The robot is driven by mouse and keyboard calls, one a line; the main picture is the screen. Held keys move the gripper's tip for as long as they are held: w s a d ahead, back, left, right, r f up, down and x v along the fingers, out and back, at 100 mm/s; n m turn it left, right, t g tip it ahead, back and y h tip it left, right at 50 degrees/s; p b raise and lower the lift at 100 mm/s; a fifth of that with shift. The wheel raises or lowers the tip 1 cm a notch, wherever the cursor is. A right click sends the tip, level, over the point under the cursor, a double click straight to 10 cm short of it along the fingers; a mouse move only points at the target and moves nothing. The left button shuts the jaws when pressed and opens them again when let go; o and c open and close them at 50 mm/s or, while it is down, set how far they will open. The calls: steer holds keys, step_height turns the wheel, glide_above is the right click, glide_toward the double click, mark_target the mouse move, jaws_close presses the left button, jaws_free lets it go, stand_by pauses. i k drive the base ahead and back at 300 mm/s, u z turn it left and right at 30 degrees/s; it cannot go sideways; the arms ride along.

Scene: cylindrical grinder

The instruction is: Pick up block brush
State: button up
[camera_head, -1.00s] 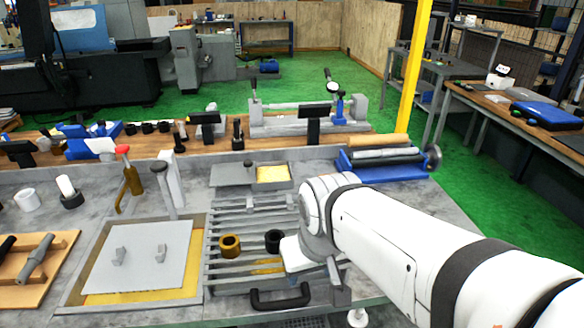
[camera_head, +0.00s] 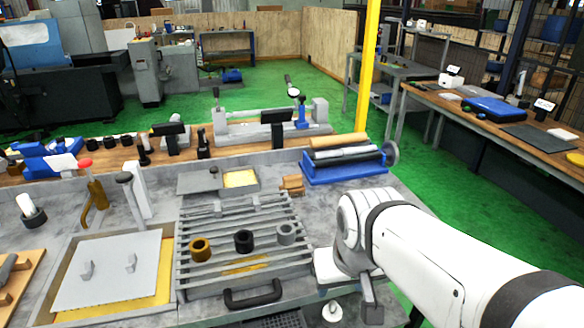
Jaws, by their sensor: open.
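A small tan wooden block (camera_head: 292,184), which looks like the block brush, lies on the grey bench just behind the right rear corner of the slatted rack. Its bristles are too small to make out. My gripper (camera_head: 368,302) is at the end of my white arm, low and right of the rack, nearer the camera than the block. It is open, and only partly visible, with a grey finger pointing down. It is clear of the block, and I see nothing held in it.
The slatted rack (camera_head: 206,264) carries a brass ring (camera_head: 200,249), a black ring (camera_head: 244,241) and a grey ring (camera_head: 286,234). A blue stand with a roller (camera_head: 345,169) is behind right of the block. A black handle (camera_head: 252,294) is in front of the rack.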

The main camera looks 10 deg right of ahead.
mark_target(293, 184)
steer(key=z, duration=0.75)
steer(key=k, duration=0.55)
steer(key=u, duration=0.6)
steer(key=i, duration=1)
steer(key=u, duration=0.05)
